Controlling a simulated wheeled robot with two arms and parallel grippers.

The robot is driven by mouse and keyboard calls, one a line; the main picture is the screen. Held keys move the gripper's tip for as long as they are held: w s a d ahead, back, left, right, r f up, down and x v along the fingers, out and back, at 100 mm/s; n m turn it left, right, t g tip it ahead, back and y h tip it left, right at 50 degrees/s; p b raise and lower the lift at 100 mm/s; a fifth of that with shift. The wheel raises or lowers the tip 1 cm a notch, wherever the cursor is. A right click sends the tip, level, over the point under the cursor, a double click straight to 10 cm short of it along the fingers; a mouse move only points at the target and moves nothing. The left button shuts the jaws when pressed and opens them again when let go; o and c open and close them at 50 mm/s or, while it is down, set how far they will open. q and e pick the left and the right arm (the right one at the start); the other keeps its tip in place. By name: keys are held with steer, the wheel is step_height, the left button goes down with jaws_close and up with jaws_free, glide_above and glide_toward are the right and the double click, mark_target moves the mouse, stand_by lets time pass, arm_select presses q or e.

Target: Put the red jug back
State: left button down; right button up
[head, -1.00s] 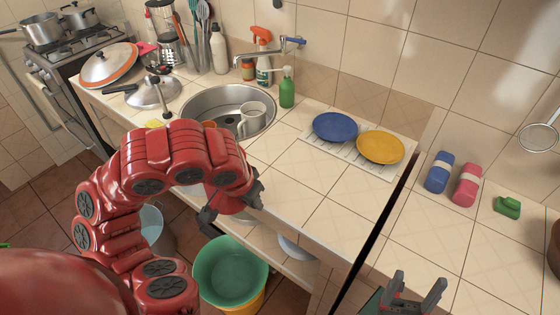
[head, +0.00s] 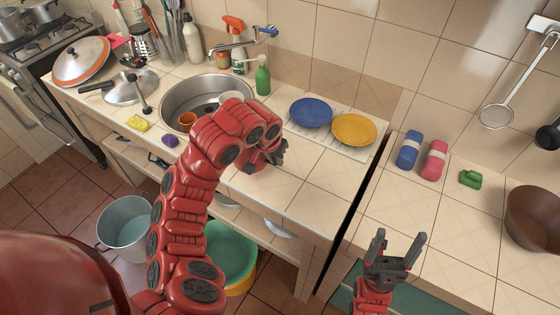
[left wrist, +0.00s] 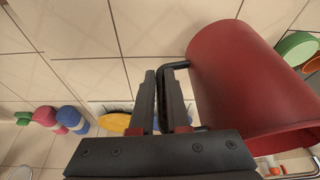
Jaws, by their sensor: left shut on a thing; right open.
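The red jug (left wrist: 245,85) fills the right side of the left wrist view. My left gripper (left wrist: 165,85) is shut on its dark handle, with the jug's body beside the fingers. In the head view my left gripper (head: 274,153) is over the counter between the sink and the plate rack, and I cannot make out the jug there behind my red arm. My right gripper (head: 400,248) is open and empty at the front edge of the right counter.
A sink (head: 172,100) holds an orange cup (head: 187,121). A blue plate (head: 310,112) and a yellow plate (head: 354,130) lie on a rack. Tiles before the rack are clear.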

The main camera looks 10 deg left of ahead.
arm_select(q)
steer(key=x, duration=0.1)
steer(key=p+x, duration=0.2)
steer(key=shift+w+d, duration=0.3)
steer(key=shift+f, duration=0.4)
steer(key=shift+w, duration=0.1)
steer(key=shift+f, duration=0.1)
steer(key=shift+f, duration=0.15)
steer(key=c, duration=0.9)
jaws_free()
